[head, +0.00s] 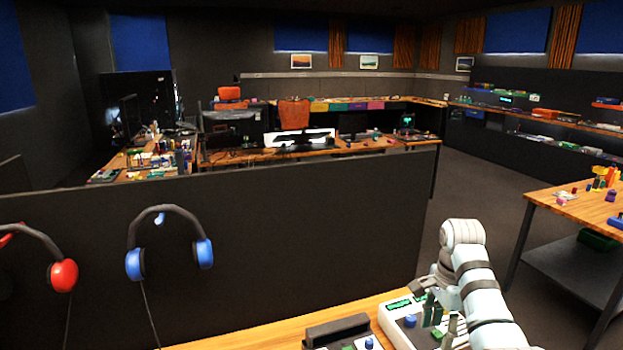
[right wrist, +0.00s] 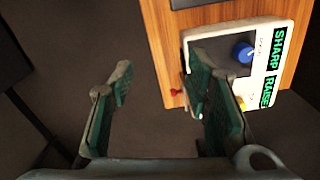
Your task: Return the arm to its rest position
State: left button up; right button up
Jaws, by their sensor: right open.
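My right arm (head: 474,275) comes in from the lower right in the head view, bent at the elbow. My right gripper (head: 439,316) hangs fingers-down over or beside a white panel (head: 391,313) at the table's edge. In the right wrist view my right gripper (right wrist: 158,85) is open, with nothing between its green-padded fingers. The panel (right wrist: 208,48) lies right of the fingers there, with a blue knob (right wrist: 243,51) and lit green text reading SHARP RAISE. The right finger overlaps the panel's edge; contact cannot be told. My left gripper is not in view.
The wooden table (head: 255,335) also holds a black device (head: 338,331) left of the panel. A dark partition (head: 300,230) with hanging blue headphones (head: 203,253) stands behind it. Another wooden table (head: 575,203) with small objects is at right. Floor shows between the tables.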

jog(key=s+f+n+t+h, duration=0.1)
jog(key=s+f+n+t, duration=0.1)
jog(key=s+f+n, duration=1.1)
jog(key=s+a+f+n+t, duration=0.1)
jog(key=s+f+n, duration=0.1)
jog(key=s, duration=0.9)
jog(key=s+a+f+n+t, duration=0.1)
jog(key=s+f+n, duration=0.1)
jog(key=s, duration=0.8)
jog(key=s+d+f+g, duration=0.1)
jog(key=s+f, duration=0.1)
jog(key=f, duration=0.9)
jog(key=s+d+f+g, duration=0.1)
jog(key=f, duration=0.9)
jog(key=s+f, duration=1.1)
jog(key=s, duration=0.2)
jog(key=shift+s+d+f+g, duration=0.15)
jog(key=shift+f+g, duration=0.05)
jog(key=shift+g, duration=0.2)
